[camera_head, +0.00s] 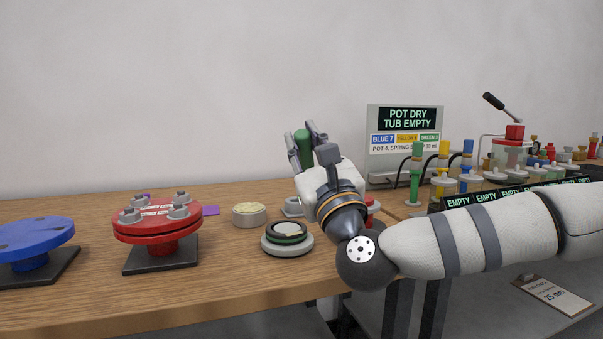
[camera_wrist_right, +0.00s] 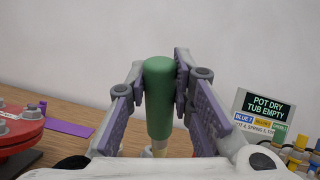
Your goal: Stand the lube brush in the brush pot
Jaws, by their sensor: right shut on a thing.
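My right gripper (camera_head: 304,142) is shut on the green handle (camera_head: 303,150) of what looks like the lube brush. In the right wrist view the handle (camera_wrist_right: 160,95) stands upright between the two finger pads, with a paler part just below it. The brush's lower end is hidden behind the gripper. A grey ring-shaped piece (camera_head: 292,207) shows partly behind my right gripper; I cannot tell whether it is the brush pot. My left gripper is not in view.
A round beige tub (camera_head: 249,215) and a grey disc with a green ring (camera_head: 287,238) sit on the wooden table. A red flange (camera_head: 157,226) and a blue flange (camera_head: 35,236) stand at left. A sign (camera_head: 404,140) and several coloured valves stand at right.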

